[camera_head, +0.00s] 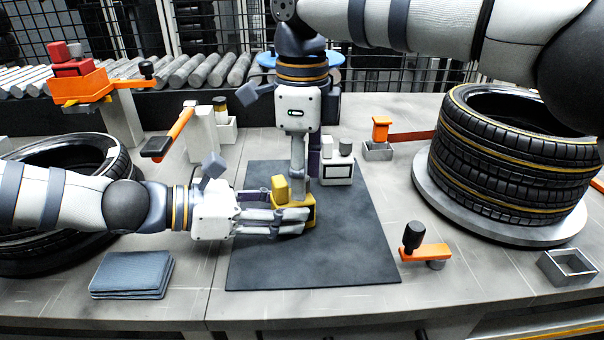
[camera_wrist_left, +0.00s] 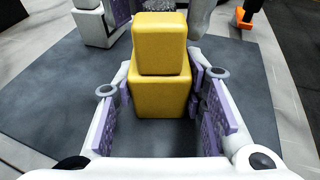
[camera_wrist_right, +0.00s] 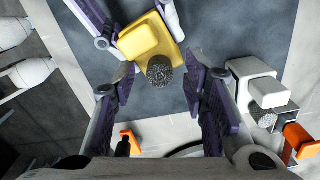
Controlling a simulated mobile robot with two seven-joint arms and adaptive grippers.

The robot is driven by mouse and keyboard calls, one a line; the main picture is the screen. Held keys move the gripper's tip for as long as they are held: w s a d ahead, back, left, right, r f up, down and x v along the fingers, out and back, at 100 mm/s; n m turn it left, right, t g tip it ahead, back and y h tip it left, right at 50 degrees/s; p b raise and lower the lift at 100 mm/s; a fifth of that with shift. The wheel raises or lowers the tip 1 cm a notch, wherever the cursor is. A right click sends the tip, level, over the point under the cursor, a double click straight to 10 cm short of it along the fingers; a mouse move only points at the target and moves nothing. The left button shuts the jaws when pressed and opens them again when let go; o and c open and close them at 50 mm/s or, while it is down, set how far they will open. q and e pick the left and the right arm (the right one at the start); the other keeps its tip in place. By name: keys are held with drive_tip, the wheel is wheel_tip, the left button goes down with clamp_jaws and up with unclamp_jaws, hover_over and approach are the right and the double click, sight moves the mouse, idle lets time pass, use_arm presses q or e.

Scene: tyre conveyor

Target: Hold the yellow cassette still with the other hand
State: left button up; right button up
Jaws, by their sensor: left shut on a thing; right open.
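The yellow cassette (camera_head: 308,214) stands on the dark mat, a larger block with a smaller block on top. It also shows in the left wrist view (camera_wrist_left: 160,92) and the right wrist view (camera_wrist_right: 146,38). My left gripper (camera_head: 285,216) is shut on it, with its purple-padded fingers on both sides. A dark speckled round knob (camera_wrist_right: 159,71) is on or against the cassette in the right wrist view. My right gripper (camera_head: 306,186) points down just behind the cassette. It is open, with the knob in line with the gap between its fingertips; contact cannot be told.
A white block device (camera_head: 338,166) stands at the mat's (camera_head: 345,255) back edge, right of my right gripper. Stacked tyres (camera_head: 510,165) stand at right, and an orange crank (camera_head: 425,250) before them. Grey cloths (camera_head: 132,275) lie left. The mat's front is clear.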

drive_tip(key=shift+f, duration=0.4)
drive_tip(key=shift+c, duration=0.2)
clamp_jaws()
drive_tip(key=shift+n, duration=0.4)
drive_tip(key=shift+n, duration=2.4)
